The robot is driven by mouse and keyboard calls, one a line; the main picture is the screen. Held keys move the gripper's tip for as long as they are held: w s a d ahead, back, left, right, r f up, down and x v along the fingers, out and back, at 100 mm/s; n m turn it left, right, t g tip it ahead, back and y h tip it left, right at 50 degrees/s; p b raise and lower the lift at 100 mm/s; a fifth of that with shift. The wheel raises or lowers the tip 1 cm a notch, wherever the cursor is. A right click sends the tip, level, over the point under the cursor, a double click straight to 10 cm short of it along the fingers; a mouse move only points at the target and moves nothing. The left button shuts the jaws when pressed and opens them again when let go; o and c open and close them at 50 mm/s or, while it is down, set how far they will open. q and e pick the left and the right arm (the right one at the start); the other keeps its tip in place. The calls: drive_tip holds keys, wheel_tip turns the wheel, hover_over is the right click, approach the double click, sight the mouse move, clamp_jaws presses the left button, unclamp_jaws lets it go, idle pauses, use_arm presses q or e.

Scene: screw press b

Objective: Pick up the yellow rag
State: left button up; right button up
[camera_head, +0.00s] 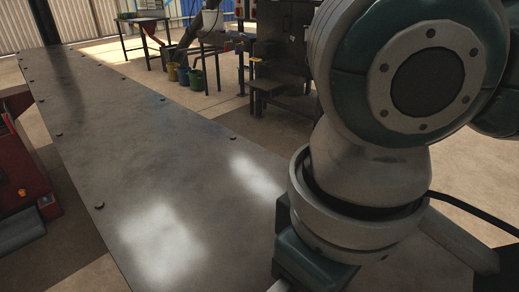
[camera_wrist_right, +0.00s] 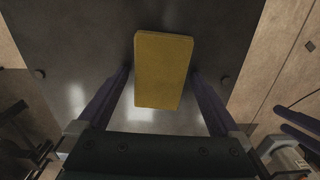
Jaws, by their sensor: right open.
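The yellow rag (camera_wrist_right: 163,62) is a flat, mustard-yellow rectangle, seen in the right wrist view against the dark metal surface below. My right gripper (camera_wrist_right: 160,78) is open, with one dark finger on each side of the rag in that view. Small gaps show between the fingers and the rag, and I cannot tell the height between them. In the head view my right arm fills the right side; the rag and the right gripper do not show there.
A long grey metal table (camera_head: 135,130) with bolts along its edges has a bare top. A red machine (camera_head: 22,170) stands at the left. Coloured buckets (camera_head: 184,75) and dark machinery (camera_head: 283,50) stand on the floor behind.

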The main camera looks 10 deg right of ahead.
drive_tip(key=c, duration=1.2)
drive_tip(key=shift+r, duration=0.15)
wheel_tip(320, 180, up, 20)
drive_tip(key=p, duration=0.4)
drive_tip(key=shift+p, duration=0.35)
drive_tip(key=o, duration=0.9)
drive_tip(key=shift+c, duration=0.2)
drive_tip(key=c, duration=1)
